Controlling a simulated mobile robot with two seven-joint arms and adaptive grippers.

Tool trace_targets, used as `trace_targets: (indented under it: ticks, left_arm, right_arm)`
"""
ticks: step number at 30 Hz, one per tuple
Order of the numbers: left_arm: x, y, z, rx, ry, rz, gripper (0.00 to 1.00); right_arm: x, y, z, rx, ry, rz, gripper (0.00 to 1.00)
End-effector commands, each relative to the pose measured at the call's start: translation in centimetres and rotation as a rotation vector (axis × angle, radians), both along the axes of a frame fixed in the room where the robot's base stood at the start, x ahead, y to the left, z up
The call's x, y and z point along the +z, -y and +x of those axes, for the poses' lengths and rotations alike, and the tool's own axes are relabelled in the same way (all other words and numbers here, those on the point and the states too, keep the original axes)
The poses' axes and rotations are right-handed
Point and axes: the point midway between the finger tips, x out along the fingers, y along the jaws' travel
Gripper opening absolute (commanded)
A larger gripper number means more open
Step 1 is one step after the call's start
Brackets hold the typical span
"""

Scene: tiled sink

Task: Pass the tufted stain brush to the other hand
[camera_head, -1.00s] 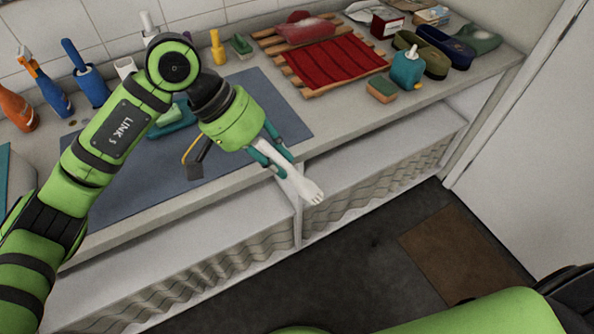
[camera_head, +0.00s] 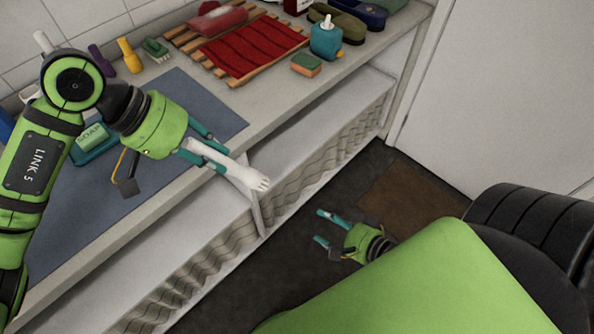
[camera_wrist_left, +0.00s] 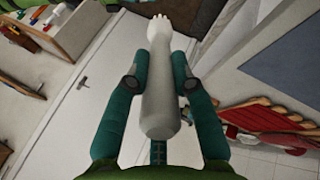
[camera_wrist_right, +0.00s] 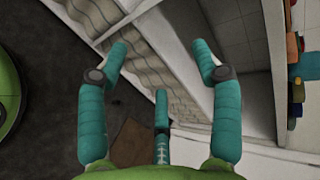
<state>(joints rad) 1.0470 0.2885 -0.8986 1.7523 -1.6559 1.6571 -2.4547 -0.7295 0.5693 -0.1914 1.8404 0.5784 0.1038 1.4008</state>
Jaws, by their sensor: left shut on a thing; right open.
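The tufted stain brush (camera_head: 235,168) is a white, handle-like piece with a knobbed, tufted end. My left gripper (camera_head: 205,153) is shut on it and holds it in the air in front of the counter edge, tufted end pointing away from the gripper. In the left wrist view the brush (camera_wrist_left: 161,85) lies between the two teal fingers (camera_wrist_left: 160,72), its tufted end outermost. My right gripper (camera_head: 322,227) is open and empty, low over the dark floor, apart from the brush. Its spread fingers (camera_wrist_right: 160,60) show in the right wrist view with nothing between them.
The counter carries a blue mat (camera_head: 130,150), a soap dish with soap (camera_head: 91,137), a red cloth on a wooden rack (camera_head: 243,52), a sponge (camera_head: 306,65) and a teal bottle (camera_head: 325,38). Open shelving lies below the counter edge.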

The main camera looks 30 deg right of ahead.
Motion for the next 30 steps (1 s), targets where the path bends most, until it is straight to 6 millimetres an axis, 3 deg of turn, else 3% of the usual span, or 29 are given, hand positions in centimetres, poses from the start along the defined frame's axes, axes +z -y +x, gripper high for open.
trace_targets:
  ticks: [1,6,9,13,18,25,30]
  left_arm:
    - [0.0,0.0,0.0,0.0,0.0,0.0,0.0]
    - [0.0,0.0,0.0,0.0,0.0,0.0,0.0]
    - [0.0,0.0,0.0,0.0,0.0,0.0,0.0]
    - [0.0,0.0,0.0,0.0,0.0,0.0,0.0]
    - [0.0,0.0,0.0,0.0,0.0,0.0,0.0]
    - [0.0,0.0,0.0,0.0,0.0,0.0,0.0]
    - [0.0,0.0,0.0,0.0,0.0,0.0,0.0]
  right_arm:
    - [2.9,-1.2,0.3,-0.01,0.018,0.116,0.66]
    - [12.0,-5.2,0.3,-0.04,0.021,0.539,0.66]
    - [16.7,-7.1,-0.1,-0.04,-0.006,0.76,0.66]
    - [21.2,-8.9,-0.9,-0.033,-0.055,0.977,0.66]
    - [24.2,-10.0,-1.5,-0.027,-0.097,1.123,0.66]
    - [24.7,-10.3,-1.1,-0.028,-0.101,1.15,0.66]
    - [24.8,-11.3,0.5,-0.029,-0.095,1.153,0.66]
